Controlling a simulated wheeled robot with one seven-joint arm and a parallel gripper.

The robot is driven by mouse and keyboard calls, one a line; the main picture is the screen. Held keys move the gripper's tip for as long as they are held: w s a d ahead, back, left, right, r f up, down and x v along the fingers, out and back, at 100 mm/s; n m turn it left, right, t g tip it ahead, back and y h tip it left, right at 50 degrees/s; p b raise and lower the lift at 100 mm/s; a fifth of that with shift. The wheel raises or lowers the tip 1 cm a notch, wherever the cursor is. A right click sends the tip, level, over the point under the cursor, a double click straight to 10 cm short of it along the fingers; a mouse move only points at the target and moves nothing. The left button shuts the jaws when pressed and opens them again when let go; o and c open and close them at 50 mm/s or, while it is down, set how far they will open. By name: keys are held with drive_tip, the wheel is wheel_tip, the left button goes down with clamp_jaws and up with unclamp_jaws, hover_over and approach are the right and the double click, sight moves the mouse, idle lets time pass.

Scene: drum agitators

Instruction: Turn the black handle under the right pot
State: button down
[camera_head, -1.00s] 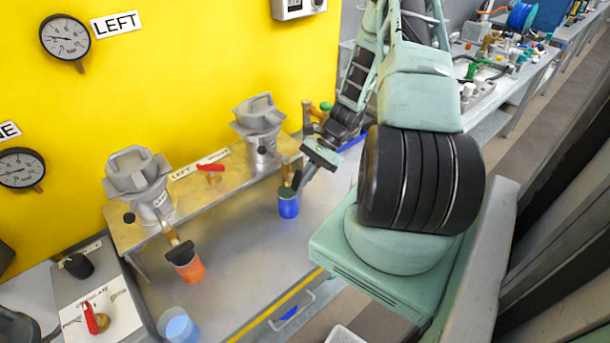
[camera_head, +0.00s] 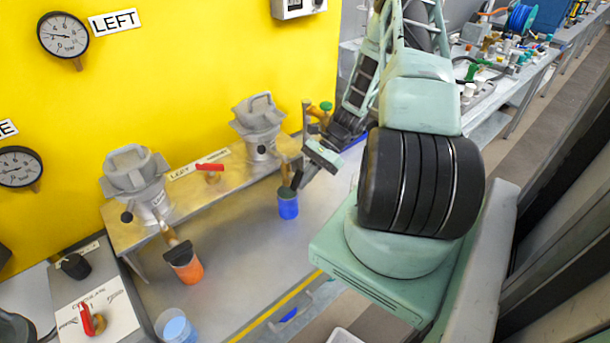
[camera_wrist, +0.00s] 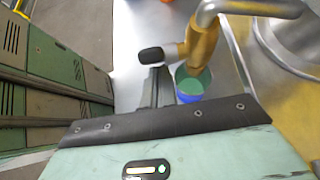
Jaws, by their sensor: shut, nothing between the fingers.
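The right grey pot (camera_head: 257,125) stands on the metal shelf, with its outlet pipe partly hidden by my arm. The black handle (camera_wrist: 151,55) shows in the wrist view, sticking out to the left of a brass valve (camera_wrist: 201,45). A blue cup (camera_head: 288,208) stands below the outlet; its green inside (camera_wrist: 194,82) shows in the wrist view. My gripper (camera_wrist: 158,72) is shut and empty, its dark fingertips just below the handle in that view. I cannot tell whether they touch it. In the head view, my gripper (camera_head: 297,182) is beside the outlet above the cup.
The left pot (camera_head: 136,178) has its own outlet above an orange cup (camera_head: 187,268). A clear cup with blue contents (camera_head: 178,328) stands at the front left. A red lever (camera_head: 210,167) sits between the pots. The metal table right of the blue cup is bare.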

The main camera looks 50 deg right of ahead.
drive_tip(key=shift+a+f+t+y+b, duration=0.15)
drive_tip(key=shift+f+t+y+b, duration=0.1)
drive_tip(key=shift+y+b, duration=0.6)
drive_tip(key=shift+a+f+t+y+b, duration=0.15)
drive_tip(key=shift+t+y+b, duration=0.1)
drive_tip(key=shift+y+b, duration=0.55)
idle(0.6)
drive_tip(key=shift+w+a+f+t+y+b, duration=0.1)
drive_tip(key=shift+a+f+t+y+b, duration=0.05)
drive_tip(key=shift+y+b, duration=0.75)
drive_tip(key=shift+w+a+f+t+y+b, duration=0.15)
drive_tip(key=shift+y+b, duration=0.4)
drive_tip(key=shift+y, duration=0.5)
idle(3.0)
